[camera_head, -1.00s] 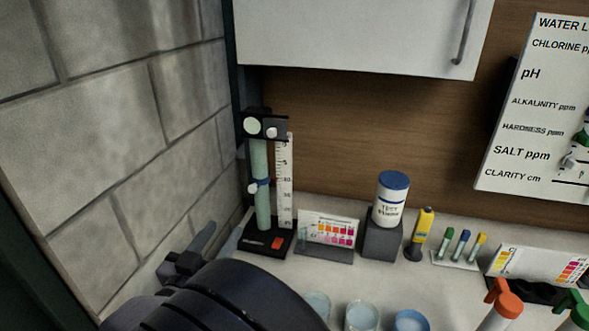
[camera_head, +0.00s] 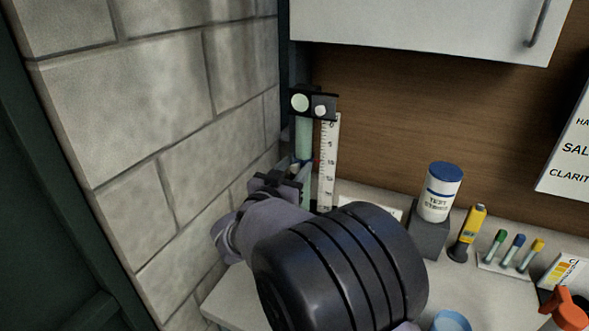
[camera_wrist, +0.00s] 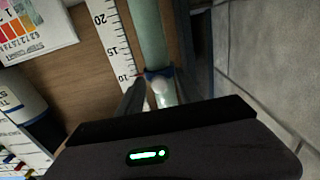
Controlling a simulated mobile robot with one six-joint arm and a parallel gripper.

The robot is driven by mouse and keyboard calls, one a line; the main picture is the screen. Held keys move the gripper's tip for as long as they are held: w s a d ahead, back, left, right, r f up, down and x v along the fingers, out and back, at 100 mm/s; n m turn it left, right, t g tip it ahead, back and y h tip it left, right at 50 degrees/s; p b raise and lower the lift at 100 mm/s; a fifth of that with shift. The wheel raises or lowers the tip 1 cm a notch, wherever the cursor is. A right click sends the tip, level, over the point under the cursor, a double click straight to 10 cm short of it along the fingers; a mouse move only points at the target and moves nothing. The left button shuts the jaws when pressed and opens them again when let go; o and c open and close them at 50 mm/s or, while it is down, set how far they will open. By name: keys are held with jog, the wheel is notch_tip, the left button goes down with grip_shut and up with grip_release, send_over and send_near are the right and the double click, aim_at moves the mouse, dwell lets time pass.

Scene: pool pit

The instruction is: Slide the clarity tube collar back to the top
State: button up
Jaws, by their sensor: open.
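The clarity tube (camera_head: 304,137) stands upright in the back corner, pale green, with a black head (camera_head: 312,104) on top and a white scale (camera_head: 328,160) beside it. In the wrist view the tube (camera_wrist: 148,35) runs down between my fingers. Its blue collar (camera_wrist: 153,72) with a white knob (camera_wrist: 163,86) sits partway along, near the scale's 10 mark. My gripper (camera_wrist: 165,92) is open, one finger on each side of the collar and knob; contact is not clear. In the head view my gripper (camera_head: 290,175) is at the tube and hides most of the collar and the lower tube.
A stone wall (camera_head: 170,130) rises close on the left. A white bottle with blue lid (camera_head: 440,190) stands on a grey block to the right. A yellow tester (camera_head: 468,232) and small capped vials (camera_head: 517,250) are farther right. A cabinet (camera_head: 430,25) hangs above.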

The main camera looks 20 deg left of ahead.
grip_shut()
dwell(1.3)
